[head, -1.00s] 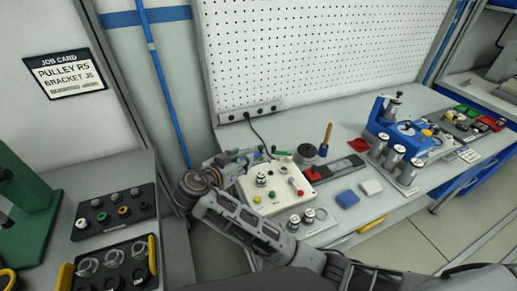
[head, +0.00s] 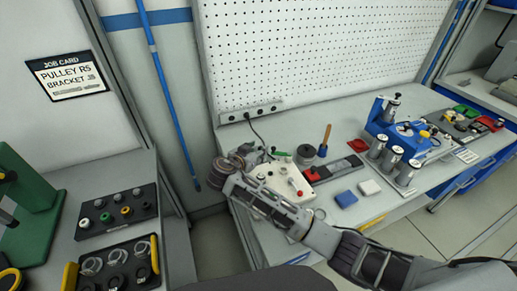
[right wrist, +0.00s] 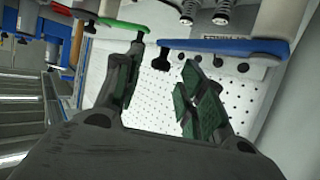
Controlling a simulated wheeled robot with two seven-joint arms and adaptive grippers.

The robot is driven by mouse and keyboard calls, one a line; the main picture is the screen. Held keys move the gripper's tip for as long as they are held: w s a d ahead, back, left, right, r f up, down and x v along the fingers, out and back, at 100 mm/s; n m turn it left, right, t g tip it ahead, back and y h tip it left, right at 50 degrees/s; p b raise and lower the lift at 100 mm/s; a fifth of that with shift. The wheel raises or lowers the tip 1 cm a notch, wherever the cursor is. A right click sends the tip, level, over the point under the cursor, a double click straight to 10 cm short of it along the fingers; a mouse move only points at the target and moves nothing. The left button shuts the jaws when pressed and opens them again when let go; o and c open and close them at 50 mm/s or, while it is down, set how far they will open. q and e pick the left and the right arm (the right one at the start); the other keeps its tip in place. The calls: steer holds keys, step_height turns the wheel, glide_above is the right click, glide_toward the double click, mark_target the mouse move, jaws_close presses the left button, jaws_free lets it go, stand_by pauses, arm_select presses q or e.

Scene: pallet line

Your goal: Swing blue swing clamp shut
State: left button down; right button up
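In the right wrist view, the blue swing clamp (right wrist: 230,46) is a flat blue bar across the top, with a dark tip hanging at its left end. A green bar (right wrist: 122,24) lies to its left. My right gripper (right wrist: 162,92) is open, with nothing between its fingers. The blue bar lies beyond the fingertips, and I see no clear contact. In the head view, my right gripper (head: 258,154) is at the back left of a cream box (head: 302,192) with knobs, small and partly hidden by my wrist. I cannot make out the blue bar there. My left gripper is not in view.
A blue fixture with metal cylinders (head: 398,138) stands on the bench at right. A perforated panel (head: 310,55) rises behind. A black tray (head: 116,212) sits on the left table.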

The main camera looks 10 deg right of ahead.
steer(key=shift+x, duration=0.9)
jaws_close()
